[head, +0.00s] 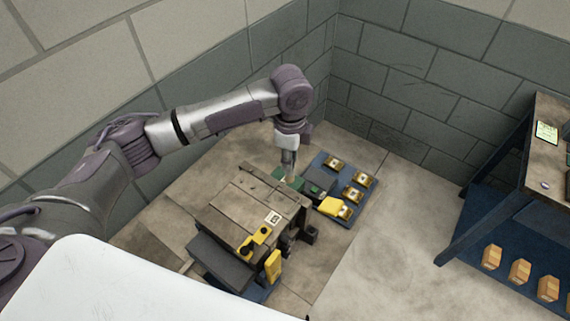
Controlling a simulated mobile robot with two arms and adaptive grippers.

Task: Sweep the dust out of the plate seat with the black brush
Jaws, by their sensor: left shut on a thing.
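My left gripper (289,163) points down at the back right edge of a brown mould block (238,209). It is shut on a slim thing, probably the black brush, too small and too covered by the fingers to make out clearly. A green patch (279,183) shows just below the fingertips. I cannot tell whether the held thing touches it. The plate seat and any dust cannot be made out at this size. My right gripper is not in view.
Yellow parts (273,265) are at the block's front. A blue-shelved bench (490,222) with small boxes stands right. Floor between is clear.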

